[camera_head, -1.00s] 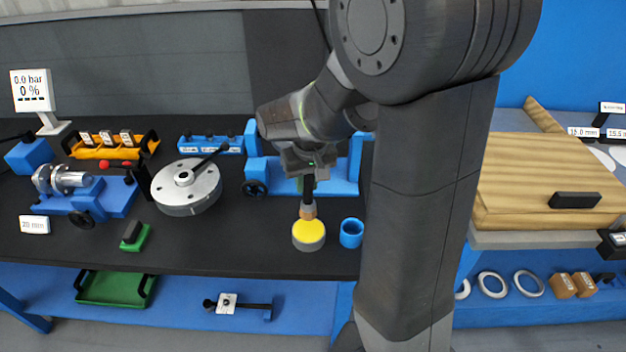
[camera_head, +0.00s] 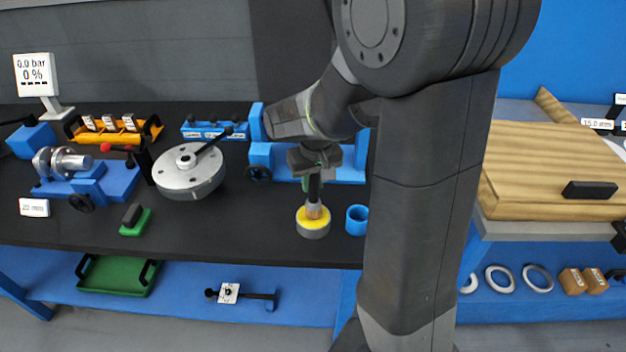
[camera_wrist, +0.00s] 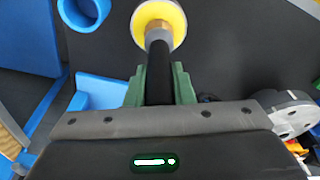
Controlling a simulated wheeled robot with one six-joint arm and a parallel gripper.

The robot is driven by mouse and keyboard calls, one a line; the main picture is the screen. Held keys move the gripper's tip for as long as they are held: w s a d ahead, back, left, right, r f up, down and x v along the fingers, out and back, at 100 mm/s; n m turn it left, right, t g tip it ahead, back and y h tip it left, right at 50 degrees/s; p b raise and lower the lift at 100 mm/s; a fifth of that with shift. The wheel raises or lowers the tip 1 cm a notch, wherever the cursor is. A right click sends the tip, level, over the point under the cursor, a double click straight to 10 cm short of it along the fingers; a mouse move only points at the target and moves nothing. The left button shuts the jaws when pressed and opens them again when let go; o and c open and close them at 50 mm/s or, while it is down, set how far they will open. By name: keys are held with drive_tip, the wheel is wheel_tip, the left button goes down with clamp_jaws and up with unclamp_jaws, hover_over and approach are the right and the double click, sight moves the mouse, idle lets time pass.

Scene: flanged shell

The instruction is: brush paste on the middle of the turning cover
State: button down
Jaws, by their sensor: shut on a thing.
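My gripper (camera_head: 315,168) is shut on the dark handle of a brush (camera_head: 314,190), which points down. The brush's lower end is at a round grey pot (camera_head: 313,232) with a yellow paste top (camera_head: 300,214). I cannot tell how deep the tip is in the paste. The wrist view shows the handle (camera_wrist: 159,75) between green fingers (camera_wrist: 160,88), with the yellow paste (camera_wrist: 176,14) around the brush end. The round metal cover (camera_head: 186,178), with a central hub and a black lever, lies to the left, apart from the brush.
A blue cup (camera_head: 357,220) stands close right of the pot. A blue fixture (camera_head: 262,155) is behind my gripper. A green-based block (camera_head: 135,222), a blue vise (camera_head: 95,185) and an orange rack (camera_head: 115,133) are on the left. The black bench between cover and pot is clear.

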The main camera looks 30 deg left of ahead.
drive_tip(key=shift+f+b, duration=0.45)
drive_tip(key=shift+f, duration=0.15)
idle(1.4)
drive_tip(key=shift+r, duration=0.1)
drive_tip(key=shift+r+p, duration=2.75)
drive_tip(key=shift+r, duration=0.7)
